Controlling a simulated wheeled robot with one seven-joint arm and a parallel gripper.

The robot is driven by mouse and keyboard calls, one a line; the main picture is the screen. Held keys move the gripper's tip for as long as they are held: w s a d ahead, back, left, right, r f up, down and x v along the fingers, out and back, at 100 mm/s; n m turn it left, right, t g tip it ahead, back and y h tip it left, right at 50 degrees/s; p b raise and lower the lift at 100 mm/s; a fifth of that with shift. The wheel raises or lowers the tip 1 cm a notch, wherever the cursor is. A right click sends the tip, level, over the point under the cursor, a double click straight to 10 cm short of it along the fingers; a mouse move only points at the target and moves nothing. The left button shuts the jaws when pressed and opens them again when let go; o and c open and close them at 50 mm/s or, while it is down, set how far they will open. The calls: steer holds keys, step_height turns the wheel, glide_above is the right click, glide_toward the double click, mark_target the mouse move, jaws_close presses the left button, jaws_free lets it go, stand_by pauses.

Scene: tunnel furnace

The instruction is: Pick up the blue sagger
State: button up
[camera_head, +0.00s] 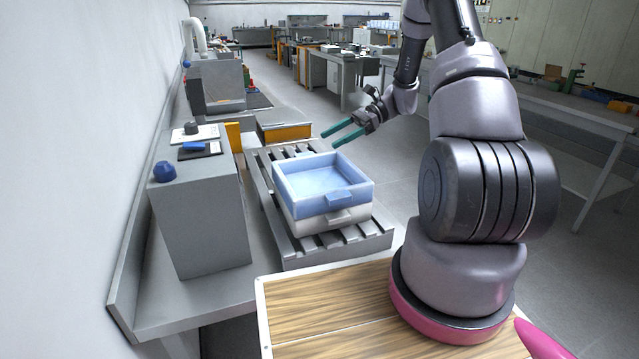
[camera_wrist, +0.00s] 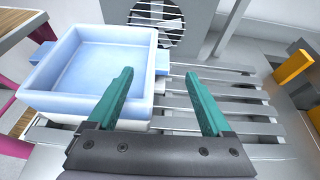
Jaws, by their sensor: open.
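The blue sagger (camera_head: 348,202) is a light blue, open square tray with a small handle tab on its near side. It sits on top of a white sagger (camera_head: 313,233) on the slatted rack. In the wrist view the blue sagger (camera_wrist: 58,103) is at the left, its inside empty, with the white one mostly hidden below it. My gripper (camera_head: 332,140) has two teal fingers, spread apart with nothing between them. It is beyond and above the sagger in the head view. In the wrist view my gripper (camera_wrist: 162,88) points over the slats to the right of the sagger.
The slatted roller rack (camera_head: 372,243) runs along the bench. A grey box (camera_head: 200,220) with a blue knob stands left of the saggers. A grey and orange box (camera_head: 284,126) stands behind them. A round fan grille (camera_wrist: 157,20) shows in the wrist view. Floor right of the rack is clear.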

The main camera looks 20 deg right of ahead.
mark_target(304, 155)
steer(key=x, duration=0.8)
steer(key=shift+s+a+f, duration=0.1)
steer(key=shift+a+f, duration=0.05)
jaws_close()
stand_by(1.2)
